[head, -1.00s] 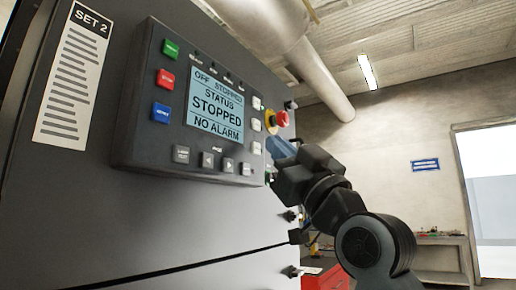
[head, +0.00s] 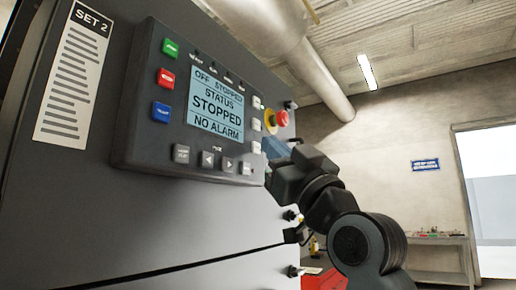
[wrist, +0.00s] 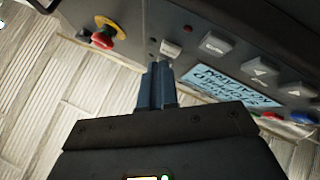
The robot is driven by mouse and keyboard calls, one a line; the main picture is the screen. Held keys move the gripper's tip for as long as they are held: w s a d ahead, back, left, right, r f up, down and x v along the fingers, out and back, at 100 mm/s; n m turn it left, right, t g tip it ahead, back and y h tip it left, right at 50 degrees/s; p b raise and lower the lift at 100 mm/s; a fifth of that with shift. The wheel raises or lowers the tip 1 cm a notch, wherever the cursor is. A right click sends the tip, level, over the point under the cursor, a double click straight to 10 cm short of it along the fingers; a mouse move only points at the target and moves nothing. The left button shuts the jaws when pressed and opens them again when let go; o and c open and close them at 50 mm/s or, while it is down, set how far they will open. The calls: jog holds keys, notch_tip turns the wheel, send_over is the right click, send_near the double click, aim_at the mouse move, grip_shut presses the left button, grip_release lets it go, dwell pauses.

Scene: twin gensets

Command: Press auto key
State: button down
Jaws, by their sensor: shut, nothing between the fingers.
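The dark control panel (head: 140,120) is on the cabinet front, and its screen (head: 216,103) reads OFF STOPPED, STATUS STOPPED, NO ALARM. I cannot read which key is marked auto. Pale keys run down the right of the screen, with the lowest key (head: 256,147) close to my gripper (head: 272,147). In the wrist view, my shut, empty gripper (wrist: 158,68) has its blue fingertips just below a pale key (wrist: 171,48) at the panel's edge. I cannot tell whether they touch it. A wider key (wrist: 215,43) and arrow keys (wrist: 261,65) lie to the right.
A red emergency stop (head: 281,118) on a yellow ring is just right of the panel; it also shows in the wrist view (wrist: 108,33). Green, red and blue keys (head: 166,78) line the panel's left. A bench (head: 437,255) stands against the far wall.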

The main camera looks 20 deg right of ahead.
jog(key=shift+w+a, duration=0.3)
jog(key=shift+w, duration=0.05)
dwell(0.8)
jog(key=shift+d, duration=0.1)
jog(key=shift+s+d, duration=0.45)
jog(key=shift+s, duration=0.25)
jog(key=s+d, duration=0.3)
jog(key=s, duration=0.2)
jog(key=shift+d+b, duration=0.3)
jog(key=shift+b, duration=0.05)
dwell(0.7)
jog(key=shift+w, duration=0.1)
